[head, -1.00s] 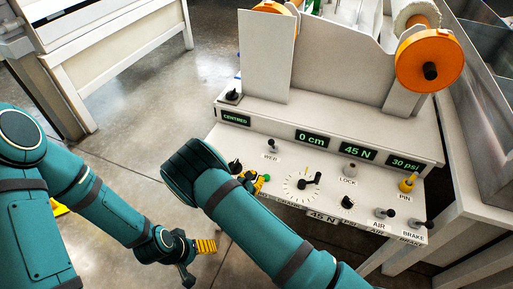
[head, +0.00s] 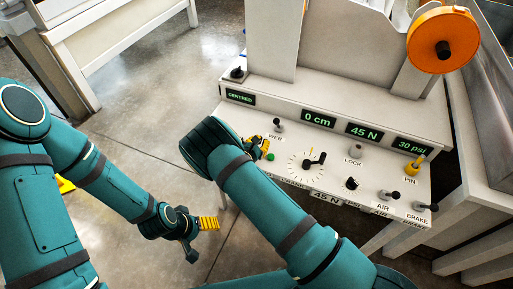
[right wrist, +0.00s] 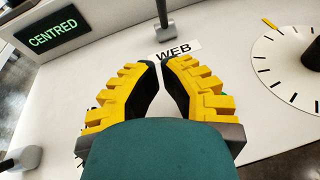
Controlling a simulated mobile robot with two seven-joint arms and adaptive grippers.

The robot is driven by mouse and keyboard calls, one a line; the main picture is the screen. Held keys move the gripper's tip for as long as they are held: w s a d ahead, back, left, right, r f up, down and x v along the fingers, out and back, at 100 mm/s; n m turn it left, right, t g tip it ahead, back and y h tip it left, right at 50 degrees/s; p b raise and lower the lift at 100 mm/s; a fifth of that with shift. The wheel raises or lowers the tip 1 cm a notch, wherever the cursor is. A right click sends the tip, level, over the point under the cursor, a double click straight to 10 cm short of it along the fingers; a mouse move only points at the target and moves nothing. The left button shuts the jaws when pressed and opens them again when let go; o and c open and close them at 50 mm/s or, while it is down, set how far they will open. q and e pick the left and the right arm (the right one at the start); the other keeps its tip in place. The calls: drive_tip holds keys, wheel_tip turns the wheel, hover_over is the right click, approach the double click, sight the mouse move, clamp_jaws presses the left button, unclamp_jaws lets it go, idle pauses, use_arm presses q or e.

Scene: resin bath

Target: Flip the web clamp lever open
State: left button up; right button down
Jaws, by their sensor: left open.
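The web clamp lever (head: 278,124) is a short dark-knobbed lever standing up behind the WEB label on the white control panel (head: 325,190). In the right wrist view its grey post (right wrist: 165,18) stands just beyond the WEB label (right wrist: 178,50). My right gripper (head: 265,146) is over the panel, just left and in front of the lever. In the right wrist view its yellow fingers (right wrist: 160,64) have their tips together, with nothing between them, pointing at the label and apart from the lever. My left gripper (head: 200,238) is open and empty over the floor, left of the panel.
A dial with a crank (head: 308,160), a LOCK knob (head: 355,151), a yellow PIN knob (head: 415,168) and AIR and BRAKE levers lie to the right. A green button (head: 270,157) is close to my right gripper. A CENTRED display (head: 240,97) is behind.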

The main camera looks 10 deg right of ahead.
drive_tip(key=x, duration=0.3)
drive_tip(key=shift+w+d+f+b, duration=0.15)
drive_tip(key=shift+d+f+b, duration=0.1)
drive_tip(key=shift+b, duration=0.1)
drive_tip(key=shift+w+d+r, duration=0.7)
drive_tip(key=shift+w+d, duration=0.05)
drive_tip(key=shift+w+d+r, duration=0.45)
drive_tip(key=shift+w+d, duration=0.05)
drive_tip(key=shift+r, duration=0.1)
drive_tip(key=shift+w+d+r+g, duration=0.1)
drive_tip(key=shift+r+g, duration=0.05)
drive_tip(key=shift+g, duration=0.15)
